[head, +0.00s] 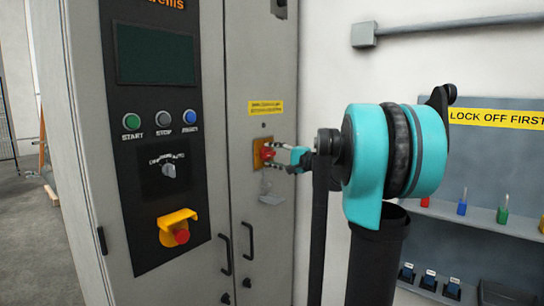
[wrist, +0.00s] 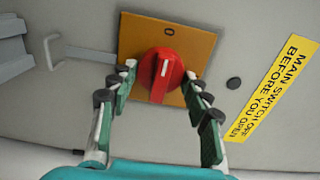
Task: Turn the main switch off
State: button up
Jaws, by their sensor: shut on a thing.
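The main switch is a red round knob (wrist: 163,82) on an orange plate (wrist: 138,32), which is mounted on the grey cabinet door. In the head view, the knob (head: 267,154) is partly covered by my gripper. A small 0 is printed on the plate above the knob in the wrist view. The knob's white line lies roughly upright there, below the 0. My gripper (wrist: 160,74) is shut on the knob, with one finger on each side. It also shows in the head view (head: 272,156), reaching in from the right. Any other plate mark is hidden.
A yellow warning label (wrist: 268,90) sits beside the switch. A panel left of it holds buttons, a selector (head: 168,171) and a red emergency stop (head: 181,236). Black door handles (head: 249,241) stick out below. A shelf (head: 470,212) with colored items is at right.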

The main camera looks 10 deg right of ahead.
dwell(0.3)
jog(key=o, duration=1.2)
jog(key=shift+c, duration=0.2)
jog(key=v, duration=1.2)
